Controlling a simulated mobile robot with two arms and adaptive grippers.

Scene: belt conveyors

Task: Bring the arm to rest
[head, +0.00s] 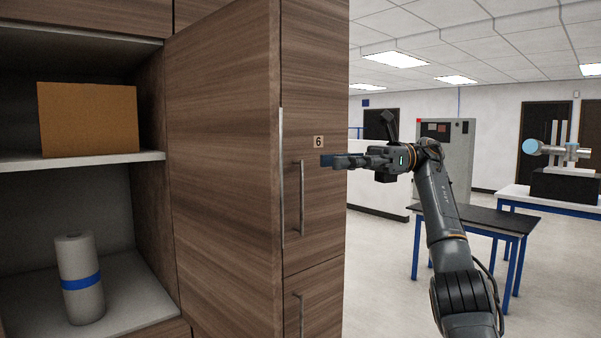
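My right arm comes in from the lower right, and its gripper (338,161) points left at about mid-height. The gripper is seen from the side in front of the cabinet's narrow face, near the number 6 label (318,142) and the vertical handle (302,198). I cannot tell the gap between its fingers, or whether they touch the cabinet. No object shows in it. My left gripper is not in view.
A wooden cabinet (222,150) fills the left. Its open shelves hold a brown box (88,120) and a white roll with a blue band (80,300). A black-topped table (475,219) stands behind my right arm. Floor shows clear between cabinet and table.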

